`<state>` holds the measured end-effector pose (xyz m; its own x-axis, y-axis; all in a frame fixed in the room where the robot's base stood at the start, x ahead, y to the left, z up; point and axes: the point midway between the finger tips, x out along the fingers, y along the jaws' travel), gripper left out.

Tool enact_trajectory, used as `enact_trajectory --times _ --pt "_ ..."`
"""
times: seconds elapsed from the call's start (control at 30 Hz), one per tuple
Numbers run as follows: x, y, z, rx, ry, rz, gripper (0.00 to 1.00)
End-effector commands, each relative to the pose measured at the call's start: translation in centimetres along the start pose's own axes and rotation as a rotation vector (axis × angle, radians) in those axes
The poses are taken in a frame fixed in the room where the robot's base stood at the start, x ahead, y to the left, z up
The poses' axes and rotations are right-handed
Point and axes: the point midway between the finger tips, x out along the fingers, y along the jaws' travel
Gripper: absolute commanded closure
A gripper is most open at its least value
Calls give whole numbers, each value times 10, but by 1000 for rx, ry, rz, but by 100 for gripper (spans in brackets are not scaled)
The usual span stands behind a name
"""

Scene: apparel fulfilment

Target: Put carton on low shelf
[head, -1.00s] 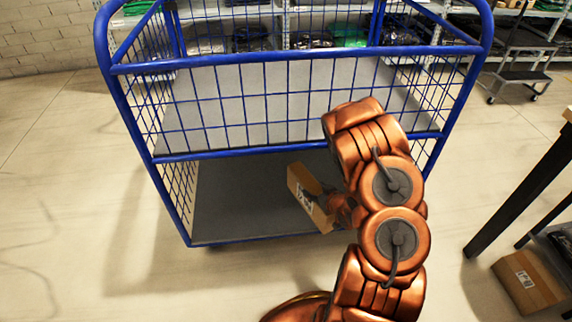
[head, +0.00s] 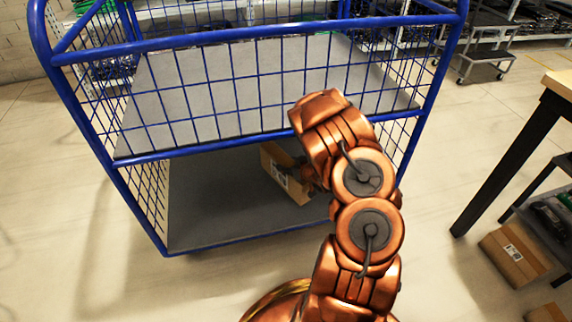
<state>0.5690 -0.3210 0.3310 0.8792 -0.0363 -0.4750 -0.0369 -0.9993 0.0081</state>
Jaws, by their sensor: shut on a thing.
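A brown carton (head: 284,176) with a white label is at the front opening of the blue cart's low shelf (head: 215,215), tilted, under the upper shelf. My gripper (head: 306,174) is mostly hidden behind my arm and is shut on the carton's right side. The low shelf is a bare dark grey deck. Whether the carton touches the deck cannot be told.
The cart's upper shelf (head: 215,90) is grey and empty behind blue mesh. A dark-legged table (head: 515,150) stands at the right, with another carton (head: 514,255) low beside it. A step stool (head: 487,50) stands at the back right. Floor is clear at the left.

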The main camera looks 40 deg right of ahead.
Motion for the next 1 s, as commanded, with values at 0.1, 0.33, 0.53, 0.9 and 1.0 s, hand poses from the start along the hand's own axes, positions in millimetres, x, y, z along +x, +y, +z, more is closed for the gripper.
enact_trajectory --times 0.1,0.33,0.53,0.9,1.0 --pt "15 9 -4 -2 2 0 100" --pt "37 22 -14 -3 2 -2 100" --pt "44 27 -18 -3 1 -3 100" --pt "63 30 8 -1 -3 -2 100" --pt "66 29 13 -2 -2 -3 100"
